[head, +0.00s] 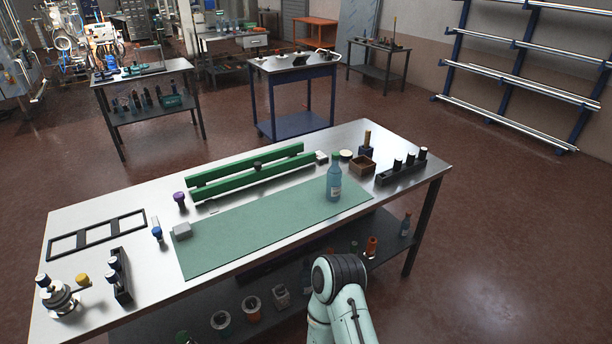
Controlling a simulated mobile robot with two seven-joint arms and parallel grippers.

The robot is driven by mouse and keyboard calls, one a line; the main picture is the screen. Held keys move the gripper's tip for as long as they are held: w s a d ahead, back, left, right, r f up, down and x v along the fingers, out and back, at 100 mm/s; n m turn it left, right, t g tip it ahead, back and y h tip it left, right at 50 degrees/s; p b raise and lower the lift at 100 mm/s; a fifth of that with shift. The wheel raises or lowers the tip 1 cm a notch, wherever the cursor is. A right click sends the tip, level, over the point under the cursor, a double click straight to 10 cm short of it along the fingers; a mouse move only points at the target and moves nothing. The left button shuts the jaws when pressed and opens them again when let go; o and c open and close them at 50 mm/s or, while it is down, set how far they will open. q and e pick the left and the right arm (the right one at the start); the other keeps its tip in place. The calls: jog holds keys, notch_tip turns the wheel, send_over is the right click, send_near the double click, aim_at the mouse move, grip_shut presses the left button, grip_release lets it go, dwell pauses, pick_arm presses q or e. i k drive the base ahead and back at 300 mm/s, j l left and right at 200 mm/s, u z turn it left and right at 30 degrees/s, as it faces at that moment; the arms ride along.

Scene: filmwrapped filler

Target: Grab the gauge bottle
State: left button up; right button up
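A blue, see-through bottle with a green cap (334,182), which looks like the gauge bottle, stands upright on the right part of the green mat (250,232) on the metal table. A pale label shows on its front. Part of one of my arms rises at the bottom edge, in front of the table and below the bottle. No fingers show on it. Neither of my grippers is in view, and nothing is seen touching the bottle.
Green rails (240,175) lie behind the mat. A wooden box (362,166) and a black holder with dark-capped vials (402,167) stand right of the bottle. A black frame (97,236) lies at left. Another bottle (405,225) stands on the lower shelf. The mat's middle is clear.

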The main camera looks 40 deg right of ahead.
aim_at(334, 175)
jog(key=l+u, duration=0.3)
jog(key=l, duration=0.25)
jog(key=k+l+u, duration=0.1)
jog(key=l+u, duration=0.2)
jog(key=l, duration=0.2)
jog(key=l+u, duration=0.1)
jog(key=l, duration=0.25)
jog(key=k+l+u, duration=0.1)
jog(key=l, duration=0.25)
jog(key=k+l, duration=0.15)
jog(key=l, duration=0.25)
jog(key=u, duration=0.05)
